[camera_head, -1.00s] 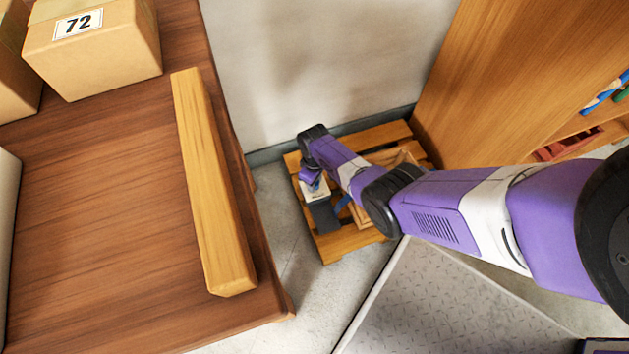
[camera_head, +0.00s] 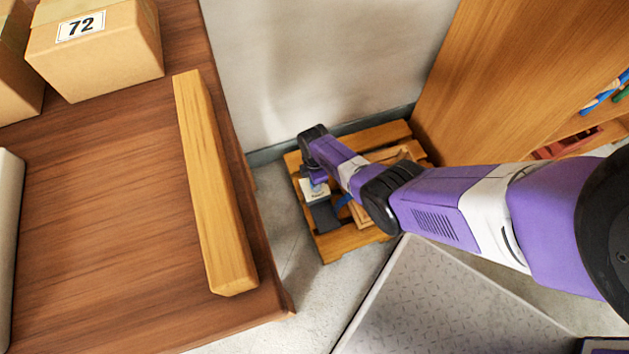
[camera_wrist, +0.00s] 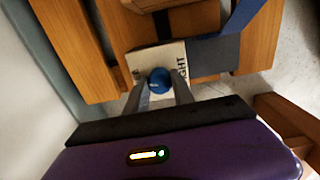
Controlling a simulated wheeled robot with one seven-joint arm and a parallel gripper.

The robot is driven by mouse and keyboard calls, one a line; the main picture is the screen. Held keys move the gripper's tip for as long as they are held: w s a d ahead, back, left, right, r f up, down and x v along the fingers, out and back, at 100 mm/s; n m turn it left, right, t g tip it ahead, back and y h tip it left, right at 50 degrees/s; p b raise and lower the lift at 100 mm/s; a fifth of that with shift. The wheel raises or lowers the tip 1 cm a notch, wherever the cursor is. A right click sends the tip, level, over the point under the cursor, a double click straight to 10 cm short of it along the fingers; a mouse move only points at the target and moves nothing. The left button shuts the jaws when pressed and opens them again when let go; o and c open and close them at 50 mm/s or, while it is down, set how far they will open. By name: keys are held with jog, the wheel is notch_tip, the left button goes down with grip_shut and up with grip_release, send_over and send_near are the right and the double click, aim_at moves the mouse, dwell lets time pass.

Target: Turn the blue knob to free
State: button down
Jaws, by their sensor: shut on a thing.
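The blue knob (camera_wrist: 160,80) shows in the wrist view as a round blue ball on a white label plate. My gripper (camera_wrist: 160,88) has its two grey fingers on either side of the knob and is shut on it. The label plate (camera_wrist: 172,56) carries dark lettering, of which "GHT" is readable at the right; the rest is hidden by the fingers and knob. In the head view the plate (camera_head: 312,190) shows below the end of my arm; the knob and fingers are hidden there. I cannot read the knob's setting.
A wooden pallet (camera_head: 333,244) lies under the device, by the wall. A brown table (camera_head: 110,210) with a wooden beam (camera_head: 215,190) and a box marked 72 (camera_head: 95,45) stands left. A wooden shelf unit (camera_head: 490,80) stands right. A patterned grey surface (camera_head: 450,300) is in front.

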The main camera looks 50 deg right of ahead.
jog(key=shift+n, duration=1.6)
jog(key=c, duration=1.1)
grip_release()
notch_tip(320, 180, up, 8)
jog(key=p, duration=0.5)
jog(key=shift+f, duration=0.1)
